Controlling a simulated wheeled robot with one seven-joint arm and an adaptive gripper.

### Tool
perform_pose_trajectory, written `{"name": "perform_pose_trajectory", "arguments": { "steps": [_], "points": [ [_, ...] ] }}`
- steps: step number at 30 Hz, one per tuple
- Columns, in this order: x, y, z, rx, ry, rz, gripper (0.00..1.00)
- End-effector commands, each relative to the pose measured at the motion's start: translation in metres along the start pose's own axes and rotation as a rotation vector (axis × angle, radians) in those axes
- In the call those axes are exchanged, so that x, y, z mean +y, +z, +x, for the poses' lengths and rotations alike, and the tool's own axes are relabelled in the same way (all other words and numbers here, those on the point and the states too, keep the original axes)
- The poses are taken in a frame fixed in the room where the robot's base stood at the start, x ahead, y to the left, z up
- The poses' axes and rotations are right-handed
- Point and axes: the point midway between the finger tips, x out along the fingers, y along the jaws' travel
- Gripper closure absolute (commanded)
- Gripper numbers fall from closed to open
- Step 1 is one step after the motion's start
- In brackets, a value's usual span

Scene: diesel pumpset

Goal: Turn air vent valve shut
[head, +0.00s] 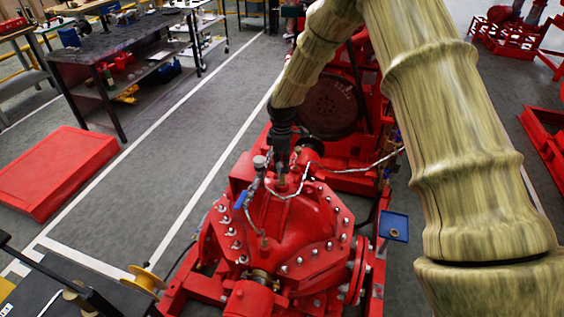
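The red pump casing (290,215) stands in the lower middle of the head view. Silver fittings and a thin pipe sit on its top, with a small silver vent fitting (260,163) standing up on the left. A small valve with a blue lever (241,200) is just below and left of that fitting; I take it to be the air vent valve. The lever looks tilted. My dark gripper (281,168) points down over the pump top, right of and above the blue lever in the picture. Its fingers are small and overlap the fittings, so their opening and any contact are unclear.
A red engine with a round dark flywheel (330,105) stands behind the pump. A small blue tray (394,225) is at the pump's right. A workbench (120,50) and a red platform (58,170) are at left. The grey floor between is clear.

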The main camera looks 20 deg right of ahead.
Motion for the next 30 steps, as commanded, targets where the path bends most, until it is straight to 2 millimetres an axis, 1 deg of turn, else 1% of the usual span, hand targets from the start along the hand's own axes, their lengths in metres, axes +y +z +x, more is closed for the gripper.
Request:
{"name": "perform_pose_trajectory", "arguments": {
  "steps": [4, 11, 12, 14, 15, 16, 24, 30],
  "points": [
    [0.0000, 0.0000, 0.0039, 0.000, 0.000, 0.000, 0.74],
    [0.0000, 0.0001, 0.0046, 0.000, 0.001, 0.000, 0.74],
    [0.0000, 0.0001, 0.0046, 0.000, 0.001, 0.000, 0.77],
    [0.0000, 0.0001, 0.0045, 0.000, 0.001, 0.000, 0.88],
    [-0.0001, 0.0001, 0.0045, 0.000, 0.000, 0.000, 0.95],
    [-0.0001, 0.0001, 0.0045, 0.000, 0.000, 0.000, 1.00],
    [0.0000, 0.0001, 0.0049, 0.000, 0.001, 0.016, 1.00],
    [0.0003, 0.0005, 0.0058, -0.002, 0.001, 0.156, 1.00]
  ]
}}
